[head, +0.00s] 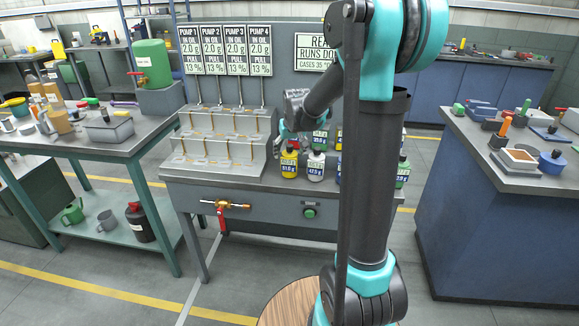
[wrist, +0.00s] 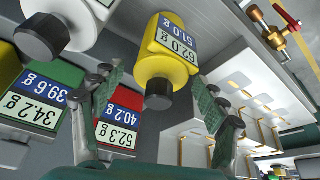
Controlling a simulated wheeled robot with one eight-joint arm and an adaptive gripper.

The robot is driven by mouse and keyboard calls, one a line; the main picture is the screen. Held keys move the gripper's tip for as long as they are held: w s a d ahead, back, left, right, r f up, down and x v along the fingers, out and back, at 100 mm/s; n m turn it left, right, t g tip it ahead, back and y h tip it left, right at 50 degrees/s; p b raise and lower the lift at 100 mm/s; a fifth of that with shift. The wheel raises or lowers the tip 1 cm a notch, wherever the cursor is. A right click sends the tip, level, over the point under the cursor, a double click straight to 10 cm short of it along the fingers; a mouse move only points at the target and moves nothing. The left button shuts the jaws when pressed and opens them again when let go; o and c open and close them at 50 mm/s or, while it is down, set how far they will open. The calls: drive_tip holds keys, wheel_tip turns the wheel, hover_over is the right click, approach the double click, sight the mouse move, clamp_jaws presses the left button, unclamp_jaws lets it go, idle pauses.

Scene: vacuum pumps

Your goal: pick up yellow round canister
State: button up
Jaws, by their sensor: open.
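The yellow round canister (head: 289,167) has a dark cap and a blue weight label and stands at the front of the pump bench, left in a group of canisters. In the wrist view the yellow canister (wrist: 168,68) is in the middle, cap towards me, with a white and blue label. My gripper (wrist: 158,82) is open, one finger at each side of it; clear contact does not show. In the head view my gripper (head: 287,132) is just above and behind the canister's cap, partly hidden by my arm.
A white canister (head: 316,168) stands close on the right, and a green one (head: 403,174) farther right. A stepped grey rack (head: 222,145) stands to the left. A red-handled valve (head: 222,212) sticks out below.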

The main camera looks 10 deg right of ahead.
drive_tip(key=shift+x, duration=1.45)
clamp_jaws()
drive_tip(key=shift+r, duration=0.1)
